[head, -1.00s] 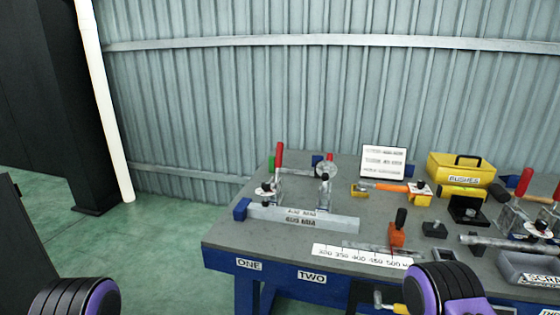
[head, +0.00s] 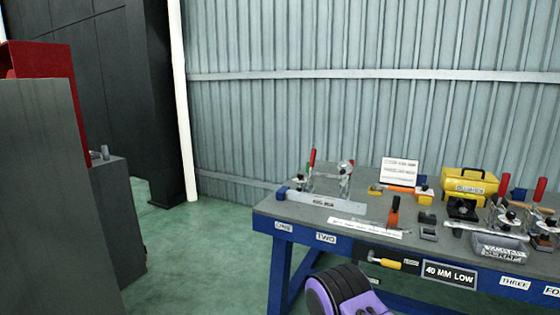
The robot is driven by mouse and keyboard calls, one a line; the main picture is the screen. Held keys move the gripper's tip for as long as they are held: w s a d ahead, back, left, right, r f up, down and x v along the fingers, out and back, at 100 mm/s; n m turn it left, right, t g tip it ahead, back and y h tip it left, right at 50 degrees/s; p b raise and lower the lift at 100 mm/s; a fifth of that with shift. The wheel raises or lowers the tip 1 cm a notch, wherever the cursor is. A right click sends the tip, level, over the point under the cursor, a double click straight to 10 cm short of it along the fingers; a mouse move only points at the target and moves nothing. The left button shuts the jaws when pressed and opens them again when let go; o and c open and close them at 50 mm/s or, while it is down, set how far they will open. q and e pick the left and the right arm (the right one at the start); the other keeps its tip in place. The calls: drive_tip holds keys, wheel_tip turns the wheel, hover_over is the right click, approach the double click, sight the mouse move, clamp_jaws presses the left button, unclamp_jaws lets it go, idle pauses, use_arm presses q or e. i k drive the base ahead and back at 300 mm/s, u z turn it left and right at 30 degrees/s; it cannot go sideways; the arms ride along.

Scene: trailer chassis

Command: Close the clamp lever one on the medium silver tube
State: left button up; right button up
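The medium silver tube (head: 325,202) lies along the left part of the workbench, against a blue end block (head: 282,192) at its left end. Behind the tube's left end stands a toggle clamp with a red lever (head: 312,158); the lever points up. This clamp stands above the label ONE (head: 283,227). A second clamp (head: 346,172) stands to its right, behind the tube, small and hard to make out. Neither of my grippers is in view; only a purple and black part of my arm shows at the bottom middle.
The workbench (head: 262,207) has a blue frame and a grey top. A grey cabinet (head: 45,200) is at the left. Green floor is free between.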

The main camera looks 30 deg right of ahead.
sight(314, 152)
drive_tip(key=z, duration=0.65)
drive_tip(key=i, duration=0.5)
drive_tip(key=z, duration=0.75)
drive_tip(key=i, duration=0.85)
drive_tip(key=u, duration=0.1)
